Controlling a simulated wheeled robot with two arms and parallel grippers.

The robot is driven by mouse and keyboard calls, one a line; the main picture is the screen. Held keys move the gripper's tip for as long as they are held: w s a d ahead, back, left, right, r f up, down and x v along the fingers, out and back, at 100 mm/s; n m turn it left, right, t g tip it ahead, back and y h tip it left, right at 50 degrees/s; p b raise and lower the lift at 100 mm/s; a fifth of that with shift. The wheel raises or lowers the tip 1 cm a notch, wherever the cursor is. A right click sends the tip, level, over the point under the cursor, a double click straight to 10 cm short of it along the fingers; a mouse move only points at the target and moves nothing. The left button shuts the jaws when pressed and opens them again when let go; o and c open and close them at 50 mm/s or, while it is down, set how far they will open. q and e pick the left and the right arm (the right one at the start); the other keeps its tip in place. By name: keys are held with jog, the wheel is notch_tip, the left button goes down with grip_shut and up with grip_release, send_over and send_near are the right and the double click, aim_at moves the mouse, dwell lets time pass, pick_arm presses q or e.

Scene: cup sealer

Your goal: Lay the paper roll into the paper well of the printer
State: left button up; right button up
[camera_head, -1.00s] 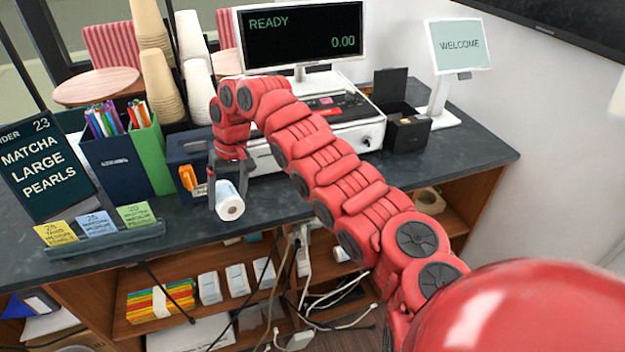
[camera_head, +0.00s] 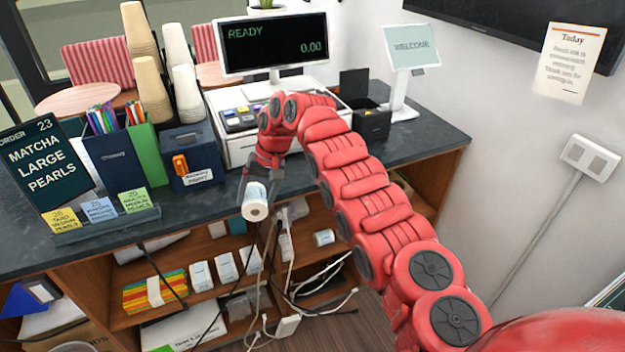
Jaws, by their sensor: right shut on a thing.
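The white paper roll (camera_head: 256,210) is held in my right gripper (camera_head: 257,186), which points down with its fingers closed around the roll. The roll's round end with its core faces the camera. It hangs at the front edge of the counter, apart from the printer. The printer seems to be the black box (camera_head: 371,126) with its lid raised, right of the cash register. Its inside is mostly hidden from this angle. My left gripper is not in view.
The white cash register (camera_head: 240,149) with a READY screen (camera_head: 275,43) stands behind my right arm. A dark blue box (camera_head: 200,172) with an orange part is left of the roll. A WELCOME display (camera_head: 411,47) stands beyond the printer. Counter (camera_head: 425,140) right of the printer is clear.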

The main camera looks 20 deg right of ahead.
jog(key=shift+w+d+m, duration=0.3)
jog(key=shift+w+d, duration=0.2)
jog(key=shift+d, duration=0.35)
jog(key=shift+m+t, duration=0.5)
jog(key=shift+m, duration=0.4)
jog(key=shift+w+d+f+p, duration=0.1)
jog(key=shift+w+d+p, duration=0.2)
jog(key=shift+d, duration=0.7)
jog(key=shift+w+d+f+p, duration=0.15)
jog(key=shift+w+d, duration=0.25)
jog(key=shift+d, duration=0.6)
jog(key=shift+s+d, duration=0.1)
jog(key=shift+d, duration=0.05)
jog(key=shift+w+d+f+m, duration=0.15)
jog(key=shift+w+d+m, duration=0.25)
jog(key=shift+d, duration=0.25)
jog(key=shift+d, duration=0.35)
